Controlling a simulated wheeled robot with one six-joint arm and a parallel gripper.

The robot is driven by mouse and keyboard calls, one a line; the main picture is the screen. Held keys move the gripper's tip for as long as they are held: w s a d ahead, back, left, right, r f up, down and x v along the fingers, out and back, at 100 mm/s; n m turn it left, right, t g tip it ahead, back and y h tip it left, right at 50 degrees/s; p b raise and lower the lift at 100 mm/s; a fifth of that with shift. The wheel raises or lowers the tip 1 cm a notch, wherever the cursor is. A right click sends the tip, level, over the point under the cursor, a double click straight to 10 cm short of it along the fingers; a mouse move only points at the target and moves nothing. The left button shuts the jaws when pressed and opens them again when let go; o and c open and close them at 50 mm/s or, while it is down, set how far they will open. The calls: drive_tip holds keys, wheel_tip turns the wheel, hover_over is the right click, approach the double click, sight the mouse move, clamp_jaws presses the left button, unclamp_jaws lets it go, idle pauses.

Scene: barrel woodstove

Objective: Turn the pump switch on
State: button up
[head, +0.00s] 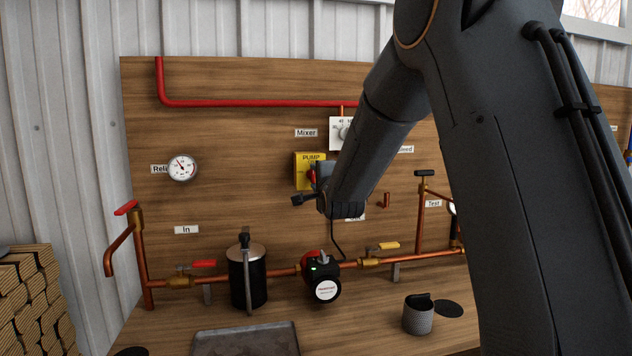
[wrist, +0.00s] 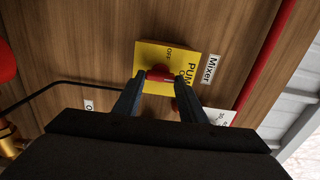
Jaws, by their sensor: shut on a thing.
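The pump switch is a red knob (wrist: 158,73) on a yellow plate (wrist: 205,62) marked PUMP, fixed to the wooden board. OFF is printed on the plate; another label beside the knob is partly hidden. In the head view the yellow plate (head: 302,165) is partly covered by my arm, and a bit of the red knob (head: 312,178) shows. My gripper (wrist: 160,80) reaches the plate with one finger on each side of the knob and is shut on it. In the head view my gripper (head: 317,180) is at the plate. I cannot tell the knob's setting for sure.
A white mixer dial (head: 342,132) sits above right of the plate, near a red pipe (head: 250,103). A black cable runs below to the red and black pump (head: 322,275). Copper pipes with valves, a black canister (head: 247,275) and a tray (head: 245,341) lie lower.

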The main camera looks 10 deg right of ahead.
idle(0.4)
drive_tip(key=o, duration=1.1)
drive_tip(key=shift+c, duration=0.2)
drive_tip(key=s+b, duration=0.1)
drive_tip(key=s, duration=0.7)
